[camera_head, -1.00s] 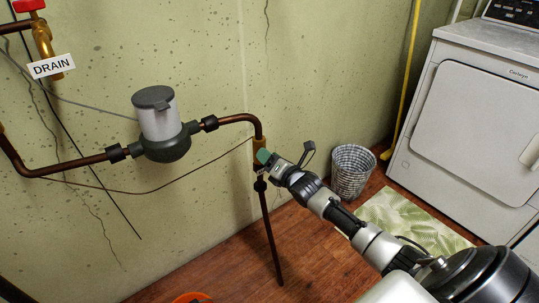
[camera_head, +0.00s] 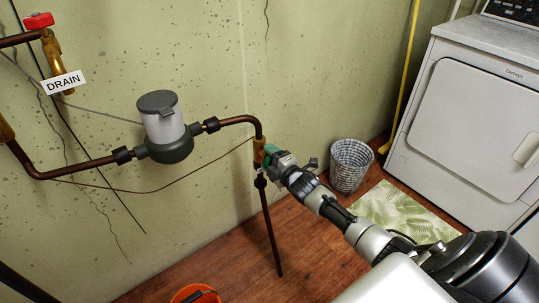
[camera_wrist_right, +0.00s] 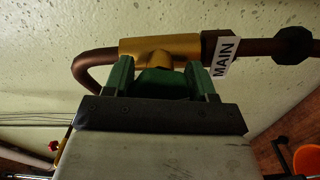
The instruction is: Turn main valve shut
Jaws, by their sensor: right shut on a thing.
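The main valve has a brass body (camera_head: 259,152) on the copper pipe right of the water meter. Its brass body (camera_wrist_right: 160,46) lies across the top of the right wrist view, with a white MAIN tag (camera_wrist_right: 226,58) beside it. My right gripper (camera_head: 271,154) reaches the valve from the right. In the wrist view its green fingers (camera_wrist_right: 160,74) are shut on a dark green valve handle (camera_wrist_right: 162,84), close under the brass body. Most of the handle is hidden by the fingers and the dark gripper bar. My left gripper is not in view.
The grey water meter (camera_head: 164,128) sits left of the valve. A red-handled drain valve (camera_head: 39,21) with a DRAIN tag is at upper left. An orange bucket (camera_head: 190,296), a wicker basket (camera_head: 350,167), a leaf-patterned mat (camera_head: 403,218) and a white dryer (camera_head: 470,110) stand around.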

